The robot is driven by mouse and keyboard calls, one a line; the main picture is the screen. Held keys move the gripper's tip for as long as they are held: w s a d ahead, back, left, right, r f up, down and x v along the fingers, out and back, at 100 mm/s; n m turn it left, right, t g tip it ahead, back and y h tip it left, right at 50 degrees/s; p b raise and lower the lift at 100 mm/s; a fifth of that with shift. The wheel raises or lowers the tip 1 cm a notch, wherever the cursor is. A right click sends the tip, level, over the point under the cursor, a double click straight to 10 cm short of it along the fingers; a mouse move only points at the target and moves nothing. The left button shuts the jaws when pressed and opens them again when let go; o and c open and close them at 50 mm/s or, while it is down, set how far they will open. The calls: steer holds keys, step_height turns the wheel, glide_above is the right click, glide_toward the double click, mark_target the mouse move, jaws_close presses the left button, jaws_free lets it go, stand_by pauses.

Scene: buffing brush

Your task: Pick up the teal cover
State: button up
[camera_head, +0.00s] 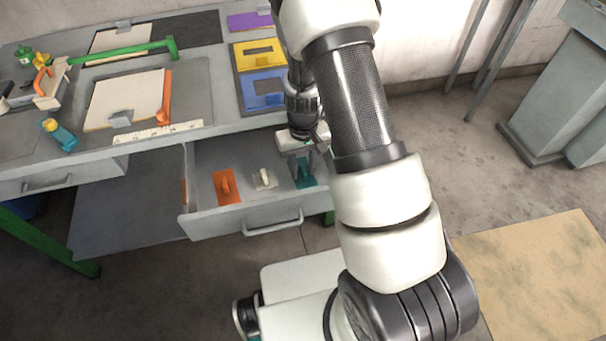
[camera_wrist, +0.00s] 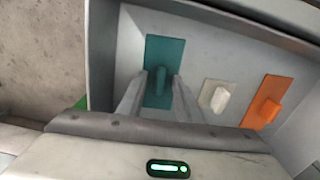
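The teal cover (camera_head: 304,180) lies in the open drawer, at its right end in the head view. In the wrist view the teal cover (camera_wrist: 164,52) is a flat rectangular plate with a raised handle (camera_wrist: 159,80) in its middle. My gripper (camera_wrist: 160,82) is open, with one finger on each side of the handle and visible gaps between. In the head view my gripper (camera_head: 303,156) points down into the drawer over the teal cover and partly hides it. I cannot tell the exact height of the fingertips above the plate.
The open drawer (camera_head: 215,226) also holds a white piece (camera_head: 264,179) and an orange cover (camera_head: 228,187), both left of the teal cover. The drawer walls stand close around my gripper. The workbench (camera_head: 222,122) above carries boards, a ruler and tools.

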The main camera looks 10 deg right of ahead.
jaws_close()
